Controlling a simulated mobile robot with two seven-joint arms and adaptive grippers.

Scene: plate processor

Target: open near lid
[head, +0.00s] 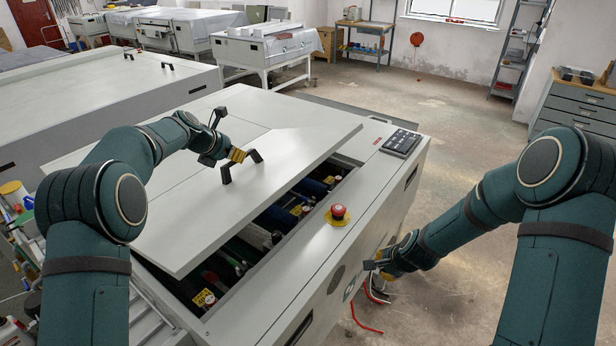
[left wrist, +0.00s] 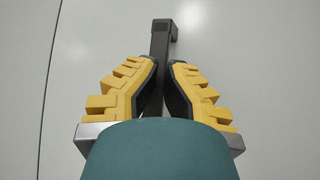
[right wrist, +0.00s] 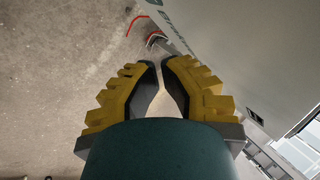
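The near lid (head: 215,213) is a flat light-grey panel on the plate processor (head: 345,243). It is tilted up, and its front edge stands clear of the body, baring rollers and dark parts inside (head: 270,225). Its black handle (head: 255,156) also shows in the left wrist view (left wrist: 159,45). My left gripper (head: 240,156) is shut on this handle, with a yellow-backed finger on each side of it. My right gripper (head: 372,264) is empty beside the processor's front panel, low and apart from the lid. In the right wrist view its fingertips (right wrist: 158,64) almost meet.
A red emergency button (head: 338,211) on a yellow base and a black keypad (head: 401,142) sit on the processor's top border. Red cables (head: 362,320) lie on the floor by its front. Another grey machine (head: 95,110) stands behind at left. Floor at right is open.

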